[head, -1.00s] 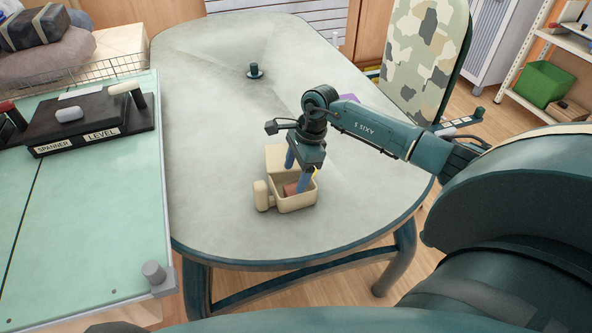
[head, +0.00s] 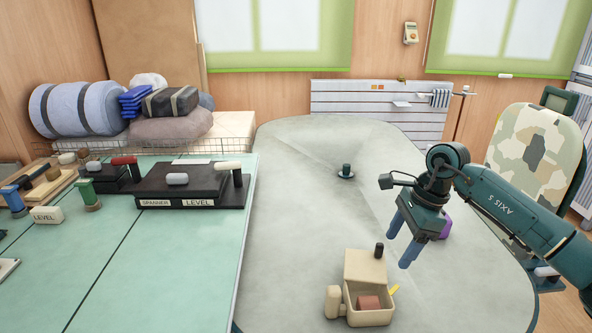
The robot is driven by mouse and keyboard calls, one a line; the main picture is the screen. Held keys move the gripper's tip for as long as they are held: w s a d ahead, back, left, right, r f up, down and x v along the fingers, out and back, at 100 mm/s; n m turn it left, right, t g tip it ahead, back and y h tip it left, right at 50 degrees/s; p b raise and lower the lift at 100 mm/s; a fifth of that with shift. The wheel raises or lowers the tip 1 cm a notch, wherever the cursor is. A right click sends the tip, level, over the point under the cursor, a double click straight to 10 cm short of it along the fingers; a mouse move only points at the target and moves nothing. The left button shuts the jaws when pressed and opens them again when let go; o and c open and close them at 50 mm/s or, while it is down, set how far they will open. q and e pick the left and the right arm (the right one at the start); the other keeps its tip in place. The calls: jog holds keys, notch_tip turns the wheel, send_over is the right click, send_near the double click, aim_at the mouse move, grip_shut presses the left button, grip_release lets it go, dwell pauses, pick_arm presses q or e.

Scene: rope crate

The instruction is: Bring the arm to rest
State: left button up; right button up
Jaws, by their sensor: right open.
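My right gripper (head: 401,244) hangs from my right arm (head: 505,203) over the grey table (head: 300,220). Its two blue fingers are apart with nothing between them. It is above and to the right of a small cream crate (head: 368,319), clear of it. The crate's cream lid (head: 365,266) stands open at the back, with a dark knob (head: 379,250) at its upper edge. A reddish block (head: 369,302) lies inside the crate. A yellow piece (head: 394,289) shows at the crate's right side. My left gripper is not in view.
A dark peg on a round base (head: 346,171) stands farther back on the table. A purple object (head: 446,226) is partly hidden behind my right gripper. A camouflage chair (head: 535,150) is at the right. A green bench (head: 150,260) with tool holders is at the left.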

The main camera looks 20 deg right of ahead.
jog(key=s+a+r+m+t+y+p, duration=0.1)
jog(key=s+a+m+t+y+p, duration=0.15)
jog(key=a+m+t+y, duration=0.65)
jog(key=s+a+r+m+t+y+p, duration=0.1)
jog(key=s+a+m+y, duration=0.3)
jog(key=a+m, duration=0.95)
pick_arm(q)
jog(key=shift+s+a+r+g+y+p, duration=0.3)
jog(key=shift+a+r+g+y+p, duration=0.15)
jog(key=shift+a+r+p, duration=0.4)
pick_arm(e)
jog(key=s+d+f+m+h, duration=0.1)
jog(key=s+f+m+h, duration=0.4)
jog(key=f+m, duration=0.4)
jog(key=s+d+f+m+h, duration=0.1)
jog(key=s+f+m+h, duration=0.5)
jog(key=m, duration=1)
notch_tip(320, 180, down, 3)
jog(key=shift+s+d+f+m+h, duration=0.15)
jog(key=shift+d+m+h, duration=0.2)
jog(key=shift+h, duration=0.55)
